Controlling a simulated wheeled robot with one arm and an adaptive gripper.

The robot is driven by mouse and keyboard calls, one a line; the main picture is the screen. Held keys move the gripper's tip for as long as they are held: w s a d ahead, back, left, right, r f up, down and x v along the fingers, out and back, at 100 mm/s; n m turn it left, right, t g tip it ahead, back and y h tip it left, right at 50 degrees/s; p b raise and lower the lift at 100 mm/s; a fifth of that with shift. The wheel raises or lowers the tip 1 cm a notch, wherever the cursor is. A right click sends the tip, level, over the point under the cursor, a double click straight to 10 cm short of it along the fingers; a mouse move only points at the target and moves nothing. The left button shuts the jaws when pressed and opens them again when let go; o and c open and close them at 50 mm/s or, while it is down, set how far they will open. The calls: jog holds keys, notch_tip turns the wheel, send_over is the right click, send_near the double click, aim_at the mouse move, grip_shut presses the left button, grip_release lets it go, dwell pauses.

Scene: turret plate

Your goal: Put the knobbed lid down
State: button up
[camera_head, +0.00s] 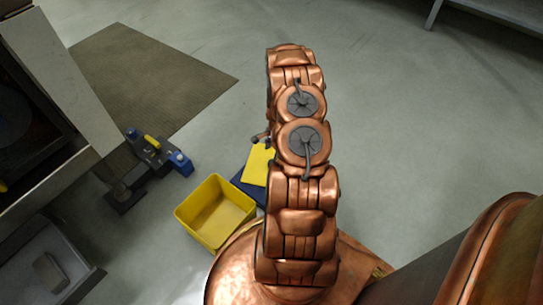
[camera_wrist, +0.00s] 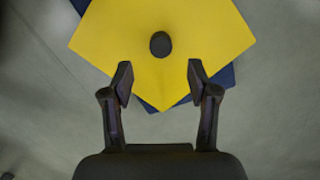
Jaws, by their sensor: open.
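The yellow lid (camera_wrist: 160,20) with a round dark knob (camera_wrist: 160,43) fills the top of the wrist view. It lies over a dark blue square (camera_wrist: 225,77), whose edges stick out around it. My gripper (camera_wrist: 160,75) is open and empty. Its two fingertips stand apart, to the left and right of the knob's line, and the knob shows just beyond them, untouched. In the head view the lid (camera_head: 259,165) and the blue square (camera_head: 247,191) show left of my arm, which partly covers them. The knob cannot be made out there.
An open yellow bin (camera_head: 215,208) stands at the lid's lower left. A dark device with blue ends (camera_head: 152,158) is further left, near a machine cabinet (camera_head: 60,75). A grey tray (camera_head: 45,265) is at lower left.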

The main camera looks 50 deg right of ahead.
jog(key=a+r+n+g, duration=0.1)
jog(key=a+r+n, duration=0.2)
jog(key=a+r, duration=0.55)
jog(key=a+r+n, duration=0.4)
jog(key=a+r, duration=0.2)
jog(key=r, duration=0.6)
jog(key=a+r+n+g, duration=0.1)
jog(key=a+r+n, duration=0.2)
jog(key=a+r, duration=0.6)
jog(key=s+a+r+n+g, duration=0.1)
jog(key=s+a+r+n, duration=0.5)
jog(key=s+a+r, duration=0.4)
jog(key=s+a+r+n, duration=0.2)
jog(key=s+r, duration=0.1)
jog(key=s, duration=0.5)
jog(key=s+a+r+n+g+h, duration=0.1)
jog(key=s+a+r+n, duration=0.1)
jog(key=s, duration=0.6)
jog(key=shift+a+r+n+p, duration=0.15)
jog(key=shift+r+n+p, duration=0.3)
jog(key=shift+n, duration=0.35)
jog(key=shift+r, duration=0.15)
